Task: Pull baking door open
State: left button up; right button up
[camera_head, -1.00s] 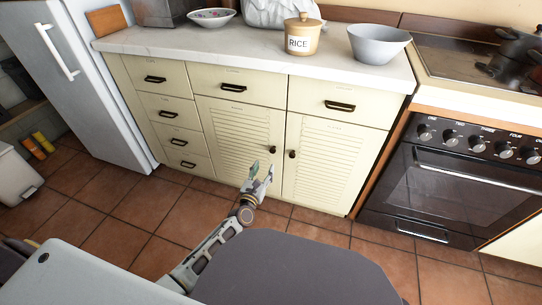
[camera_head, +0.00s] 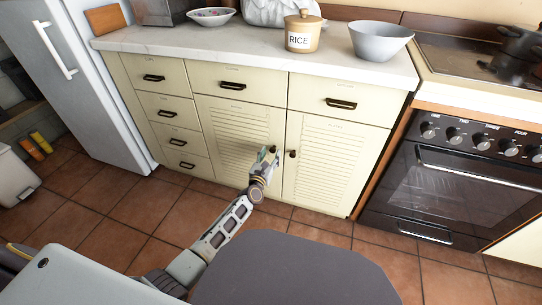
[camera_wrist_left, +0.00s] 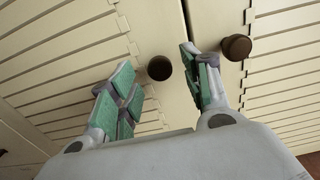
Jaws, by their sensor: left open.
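Two cream louvred cabinet doors stand closed side by side under the counter: a left door (camera_head: 225,140) and a right door (camera_head: 335,165). Each has a dark round knob near the middle seam. My left gripper (camera_head: 266,155) is in front of the left door and hides that door's knob in the head view. In the left wrist view, my left gripper (camera_wrist_left: 160,88) is open, and the left door's knob (camera_wrist_left: 159,68) sits between its green-padded fingers, towards their tips. The right door's knob (camera_wrist_left: 236,47) is outside the right finger. My right gripper is not in view.
An oven (camera_head: 440,190) with a dark glass door stands at the right. A white fridge (camera_head: 85,85) is at the left. The counter (camera_head: 250,48) holds a rice jar (camera_head: 303,32) and a grey bowl (camera_head: 380,41). Tiled floor (camera_head: 120,210) in front is mostly clear.

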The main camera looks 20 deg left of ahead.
pick_arm(q)
jog(key=shift+w, duration=0.65)
grip_shut()
